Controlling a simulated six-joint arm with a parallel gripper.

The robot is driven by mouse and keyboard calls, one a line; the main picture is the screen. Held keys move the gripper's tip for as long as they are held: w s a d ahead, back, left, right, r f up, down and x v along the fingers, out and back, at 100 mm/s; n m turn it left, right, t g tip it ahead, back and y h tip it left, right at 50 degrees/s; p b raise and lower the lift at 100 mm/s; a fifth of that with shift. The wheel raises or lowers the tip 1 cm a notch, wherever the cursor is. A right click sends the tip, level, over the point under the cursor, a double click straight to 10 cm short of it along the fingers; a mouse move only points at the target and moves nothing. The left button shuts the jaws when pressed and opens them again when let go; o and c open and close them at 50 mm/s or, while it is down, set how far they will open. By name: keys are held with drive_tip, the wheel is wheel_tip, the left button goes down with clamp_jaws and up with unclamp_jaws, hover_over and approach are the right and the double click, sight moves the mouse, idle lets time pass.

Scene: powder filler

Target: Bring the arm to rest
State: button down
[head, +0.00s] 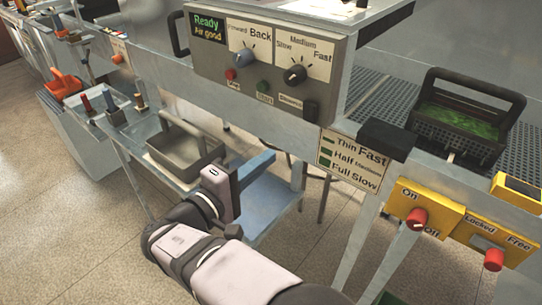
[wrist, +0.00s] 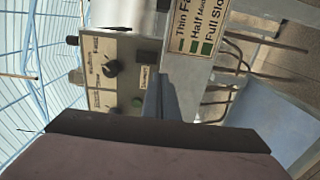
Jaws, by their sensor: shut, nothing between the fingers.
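My gripper (head: 266,158) is shut and empty. In the head view it hangs in the air in front of the machine, below the control panel (head: 262,75), with its blue-grey fingers pointing up and right. My arm reaches up to it from the bottom of the picture. In the wrist view the dark edge of my gripper's housing crosses the lower half, and a blue finger (wrist: 152,98) sticks up beyond it. The fingers look clear of the panel and of the speed label (head: 352,161).
A grey bin (head: 186,150) stands behind my gripper to the left. A basket with green contents (head: 460,115) sits on the perforated deck at the right. Yellow switch boxes with red knobs (head: 418,219) (head: 493,259) are at the lower right. Open floor (head: 90,240) lies at the left.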

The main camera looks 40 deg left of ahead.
idle(0.6)
drive_tip(key=s+d+f+n+g, duration=0.1)
drive_tip(key=s+f+n+g, duration=0.15)
drive_tip(key=f, duration=0.55)
drive_tip(key=s+d+f+n+g, duration=0.15)
drive_tip(key=f+g, duration=0.25)
drive_tip(key=f, duration=0.5)
drive_tip(key=s+d+f+g+h, duration=0.3)
drive_tip(key=s+d+f+g, duration=0.3)
drive_tip(key=s+d+f, duration=0.55)
drive_tip(key=w+d+r+m+g+y+p, duration=0.1)
drive_tip(key=d+r+m+g, duration=0.15)
drive_tip(key=d+m, duration=0.45)
drive_tip(key=w+d+r+m+g+p, duration=0.15)
drive_tip(key=d+m+g, duration=0.25)
drive_tip(key=d, duration=0.6)
drive_tip(key=w+d+r+m+p, duration=0.1)
drive_tip(key=w+d+r+m, duration=0.1)
drive_tip(key=d, duration=0.3)
drive_tip(key=w+d+r+m+t+y+p, duration=0.1)
drive_tip(key=w+d+r+m, duration=0.2)
drive_tip(key=d+m, duration=0.2)
drive_tip(key=w+d+r+m+y, duration=0.1)
drive_tip(key=w+d+r+m, duration=0.1)
drive_tip(key=d, duration=0.5)
drive_tip(key=shift+w+r+m+p, duration=0.4)
drive_tip(key=shift+w+m, duration=0.3)
drive_tip(key=shift+m, duration=0.3)
